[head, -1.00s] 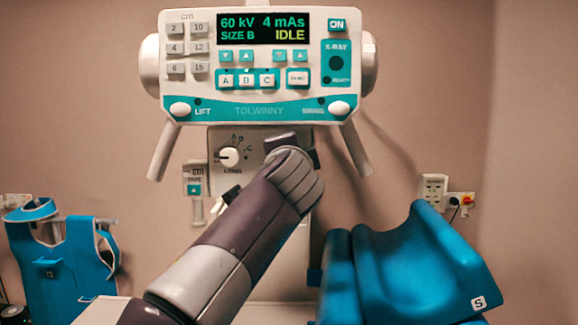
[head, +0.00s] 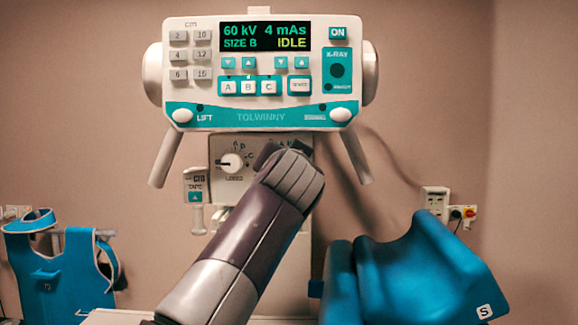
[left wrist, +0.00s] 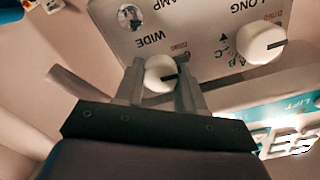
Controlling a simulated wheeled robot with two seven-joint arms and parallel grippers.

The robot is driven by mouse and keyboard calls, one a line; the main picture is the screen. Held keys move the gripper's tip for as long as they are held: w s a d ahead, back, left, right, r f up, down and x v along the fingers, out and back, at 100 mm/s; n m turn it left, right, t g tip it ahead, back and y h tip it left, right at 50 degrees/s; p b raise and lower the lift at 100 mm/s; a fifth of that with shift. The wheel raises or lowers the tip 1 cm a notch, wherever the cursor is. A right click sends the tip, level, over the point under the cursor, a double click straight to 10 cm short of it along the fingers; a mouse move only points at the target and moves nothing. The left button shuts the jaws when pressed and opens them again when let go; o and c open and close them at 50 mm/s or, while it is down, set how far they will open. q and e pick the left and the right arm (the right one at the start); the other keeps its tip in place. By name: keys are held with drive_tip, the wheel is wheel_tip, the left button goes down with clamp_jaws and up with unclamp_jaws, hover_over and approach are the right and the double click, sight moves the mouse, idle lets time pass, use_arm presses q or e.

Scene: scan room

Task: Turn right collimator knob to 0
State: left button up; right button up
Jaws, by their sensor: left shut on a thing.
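The collimator panel (head: 224,190) is below the console in the head view. Its left knob (head: 231,161), white and marked LONG, shows beside my arm, with its dark pointer mark toward the left. The right knob is hidden there behind my left wrist. In the left wrist view the white right knob (left wrist: 159,74), by the word WIDE, sits between the fingers of my left gripper (left wrist: 160,80), which is shut on it. A dark pointer mark shows on its right side. The LONG knob (left wrist: 262,45) is apart at the right. My right gripper is not in view.
The control console (head: 258,70) reads 60 kV, 4 mAs, SIZE B, IDLE and has two handles hanging down. A TAPE unit (head: 195,185) is left of the panel. A blue cushion (head: 410,265) is lower right, and a blue apron (head: 60,265) hangs lower left.

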use_arm(q)
drive_tip(key=shift+w+f, duration=0.1)
drive_tip(key=shift+f, duration=0.2)
drive_tip(key=o, duration=1)
drive_tip(key=shift+r, duration=0.1)
drive_tip(key=shift+o, duration=0.2)
drive_tip(key=shift+r, duration=0.1)
